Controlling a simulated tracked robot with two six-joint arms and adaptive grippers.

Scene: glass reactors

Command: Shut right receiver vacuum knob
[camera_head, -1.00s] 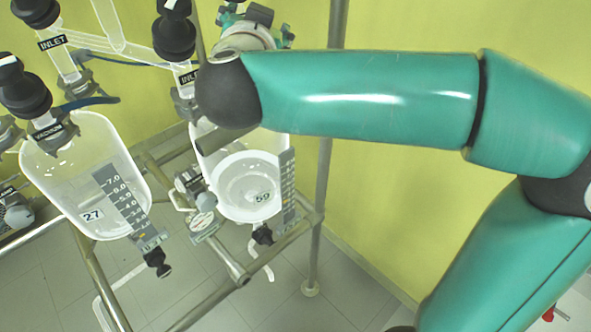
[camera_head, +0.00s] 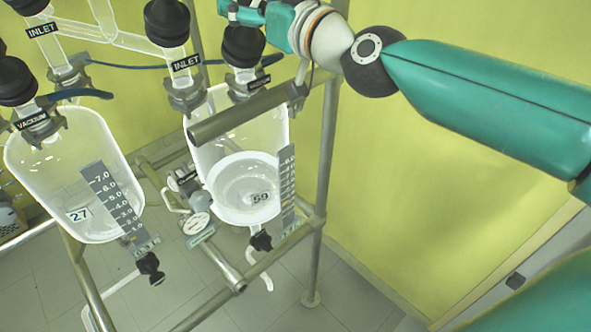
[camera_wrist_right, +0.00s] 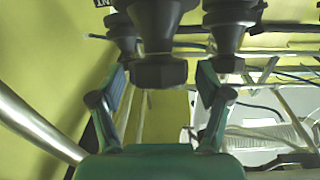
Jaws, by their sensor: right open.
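The right receiver (camera_head: 240,135) is a clear glass vessel with a white inner bowl marked 59. Its black ribbed vacuum knob (camera_head: 243,46) stands at the top right, above a small dark label. My right gripper (camera_head: 240,12) is at the top edge of the head view, right by this knob and partly cut off. In the right wrist view the gripper (camera_wrist_right: 162,88) is open, with a finger on each side. A large black knob (camera_wrist_right: 157,45), apparently the vacuum knob, is centred between the fingers; contact cannot be told. My left gripper is not in view.
The INLET knob (camera_head: 167,24) stands just left of the vacuum knob. The left receiver (camera_head: 70,175), marked 27, has its own VACUUM knob (camera_head: 16,82). A metal frame post (camera_head: 325,150) stands to the right. The yellow wall (camera_head: 430,190) is close behind my right arm.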

